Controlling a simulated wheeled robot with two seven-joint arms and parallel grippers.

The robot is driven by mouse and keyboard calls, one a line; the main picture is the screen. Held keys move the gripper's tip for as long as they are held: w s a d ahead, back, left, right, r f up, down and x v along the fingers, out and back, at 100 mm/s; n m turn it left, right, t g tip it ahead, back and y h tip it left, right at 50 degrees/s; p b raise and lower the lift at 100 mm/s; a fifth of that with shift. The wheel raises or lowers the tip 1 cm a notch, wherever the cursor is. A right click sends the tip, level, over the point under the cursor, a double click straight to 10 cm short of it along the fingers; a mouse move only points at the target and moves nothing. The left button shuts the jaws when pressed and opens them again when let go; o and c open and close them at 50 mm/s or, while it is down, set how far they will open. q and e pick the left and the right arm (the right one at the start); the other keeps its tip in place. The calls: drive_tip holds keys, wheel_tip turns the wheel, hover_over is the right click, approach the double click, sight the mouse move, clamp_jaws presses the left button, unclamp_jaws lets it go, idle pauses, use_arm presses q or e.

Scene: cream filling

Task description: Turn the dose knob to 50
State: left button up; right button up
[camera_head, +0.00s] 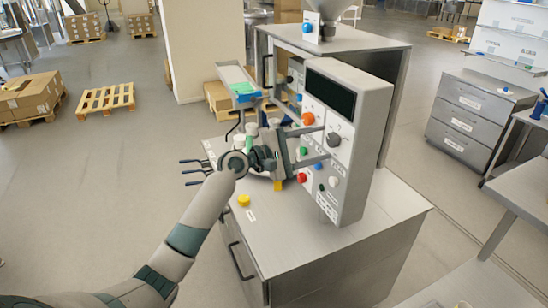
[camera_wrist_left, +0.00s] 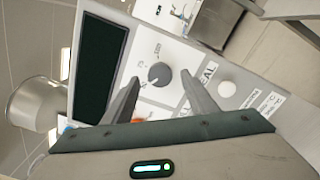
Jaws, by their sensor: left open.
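The control panel (camera_head: 372,110) stands upright on a steel cabinet, with a dark screen (camera_head: 330,92) at its top. A dark round knob (camera_head: 333,139) sits on its face below the screen; it also shows in the left wrist view (camera_wrist_left: 158,74), with small printed marks around it that are too small to read. My left gripper (camera_head: 325,143) is open, its fingers pointing at the panel. In the left wrist view (camera_wrist_left: 159,78) the fingertips lie on either side of the knob, with gaps visible; contact cannot be told. My right gripper is not in view.
Orange (camera_head: 308,118), green (camera_head: 303,151), red (camera_head: 302,177) and white (camera_head: 333,181) controls crowd the panel around the fingers. A yellow button (camera_head: 243,200) is on the cabinet top (camera_head: 300,240). A blue-green item lies on a tray (camera_head: 236,75) behind my wrist. The cabinet's front top is mostly clear.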

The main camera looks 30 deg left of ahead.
use_arm(q)
drive_tip(key=b+v, duration=0.6)
drive_tip(key=v, duration=0.9)
drive_tip(key=shift+w, duration=0.1)
